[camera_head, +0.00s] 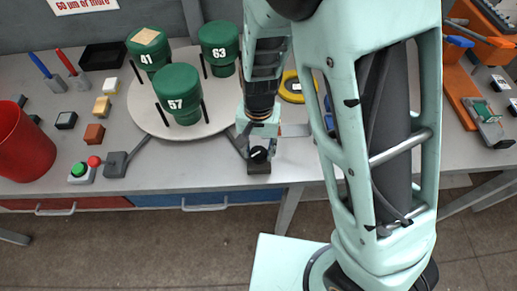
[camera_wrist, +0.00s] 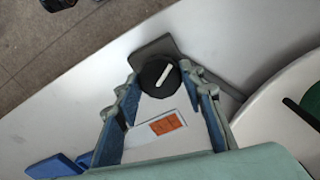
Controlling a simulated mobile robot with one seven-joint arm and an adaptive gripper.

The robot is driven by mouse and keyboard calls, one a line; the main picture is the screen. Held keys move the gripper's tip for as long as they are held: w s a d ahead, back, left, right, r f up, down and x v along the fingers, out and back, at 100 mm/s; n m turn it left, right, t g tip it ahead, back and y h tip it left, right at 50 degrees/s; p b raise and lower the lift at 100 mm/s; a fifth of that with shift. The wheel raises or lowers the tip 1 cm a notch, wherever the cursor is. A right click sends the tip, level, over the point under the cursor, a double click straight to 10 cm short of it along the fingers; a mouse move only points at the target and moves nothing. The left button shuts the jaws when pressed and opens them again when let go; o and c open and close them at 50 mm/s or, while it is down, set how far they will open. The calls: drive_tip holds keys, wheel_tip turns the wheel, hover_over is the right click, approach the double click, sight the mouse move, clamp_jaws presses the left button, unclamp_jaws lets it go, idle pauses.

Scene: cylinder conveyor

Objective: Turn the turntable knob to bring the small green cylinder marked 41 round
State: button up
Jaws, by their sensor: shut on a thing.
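The turntable knob (camera_head: 259,154) is a black dial with a white mark, on a dark base at the table's front edge. It also shows in the wrist view (camera_wrist: 153,83). My gripper (camera_head: 258,146) is at the knob from above; in the wrist view its two fingers (camera_wrist: 160,80) are closed on either side of it. The round, pale turntable (camera_head: 150,118) carries three green cylinders. Cylinder 41 (camera_head: 148,58), with a tan patch on top, stands at the back left. Cylinder 57 (camera_head: 179,100) stands at the front, and cylinder 63 (camera_head: 219,56) at the back right.
Dark upright rods stand beside the cylinders. A red bin (camera_head: 24,145), small blocks, a green and red button box (camera_head: 82,174) and screwdrivers lie on the left. A yellow tape ring (camera_head: 292,88) lies behind my arm. Orange tools (camera_head: 465,90) are at right.

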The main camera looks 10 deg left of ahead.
drive_tip(key=n+b, duration=0.2)
drive_tip(key=n, duration=0.3)
drive_tip(key=shift+f+n+b, duration=0.1)
drive_tip(key=shift+n+b, duration=0.2)
drive_tip(key=shift+b, duration=0.05)
drive_tip(key=shift+n+b, duration=0.3)
drive_tip(key=shift+n, duration=0.7)
drive_tip(key=shift+n+b, duration=0.45)
drive_tip(key=shift+n, duration=1.65)
idle(3.9)
